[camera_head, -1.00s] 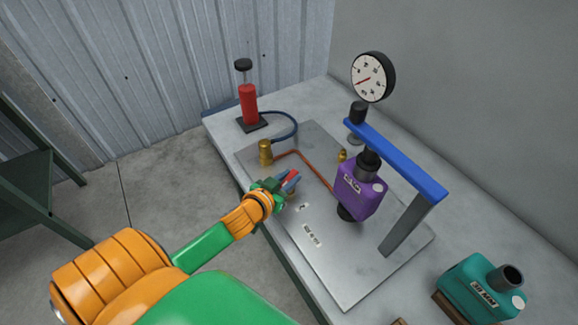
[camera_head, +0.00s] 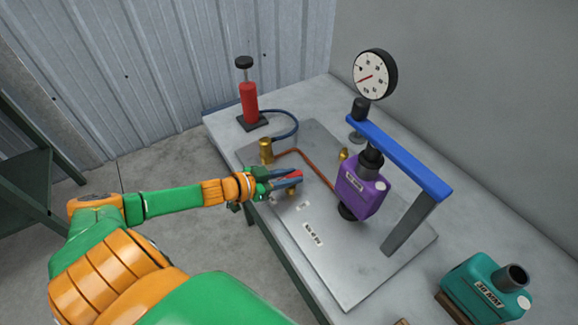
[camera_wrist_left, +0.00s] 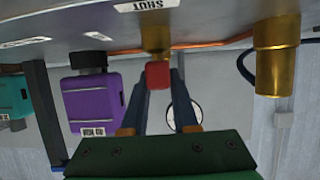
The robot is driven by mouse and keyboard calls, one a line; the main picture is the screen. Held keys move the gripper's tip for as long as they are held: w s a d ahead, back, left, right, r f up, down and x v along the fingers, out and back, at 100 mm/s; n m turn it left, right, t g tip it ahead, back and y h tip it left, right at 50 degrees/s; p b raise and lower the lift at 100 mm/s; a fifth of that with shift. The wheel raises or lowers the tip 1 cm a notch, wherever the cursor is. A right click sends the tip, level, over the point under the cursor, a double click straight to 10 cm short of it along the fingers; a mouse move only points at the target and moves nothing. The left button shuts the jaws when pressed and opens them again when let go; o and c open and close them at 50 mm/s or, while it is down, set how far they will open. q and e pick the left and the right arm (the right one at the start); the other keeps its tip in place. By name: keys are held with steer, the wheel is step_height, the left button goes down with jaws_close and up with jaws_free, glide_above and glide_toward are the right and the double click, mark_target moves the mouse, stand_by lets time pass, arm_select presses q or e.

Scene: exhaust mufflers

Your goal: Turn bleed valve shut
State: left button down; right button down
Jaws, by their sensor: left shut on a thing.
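My left gripper (camera_head: 296,178) reaches in from the left over the near left edge of the metal plate (camera_head: 352,265). In the left wrist view its two dark blue fingers (camera_wrist_left: 160,80) are shut on the red handle (camera_wrist_left: 158,74) of the bleed valve. The brass valve body (camera_wrist_left: 156,36) is just beyond the handle, beside a white label reading SHUT (camera_wrist_left: 146,5). In the head view the fingers hide most of the valve, and a bit of red handle (camera_head: 297,173) shows at the tips. My right gripper is not in view.
A red pump (camera_head: 249,102) with a blue hose stands behind. A brass fitting (camera_head: 266,151) and copper pipe (camera_head: 318,172) are near the gripper. A purple muffler (camera_head: 361,188) sits under a blue bar (camera_head: 400,160), with a dial gauge (camera_head: 375,75) behind. A teal muffler (camera_head: 480,285) is at the front right.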

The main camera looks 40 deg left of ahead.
arm_select(q)
steer(key=c, duration=0.7)
jaws_free()
steer(key=shift+f, duration=0.1)
steer(key=shift+c, duration=0.2)
steer(key=shift+o, duration=0.3)
steer(key=shift+w, duration=0.15)
steer(key=p+v, duration=0.2)
steer(key=v, duration=0.5)
steer(key=shift+p, duration=0.4)
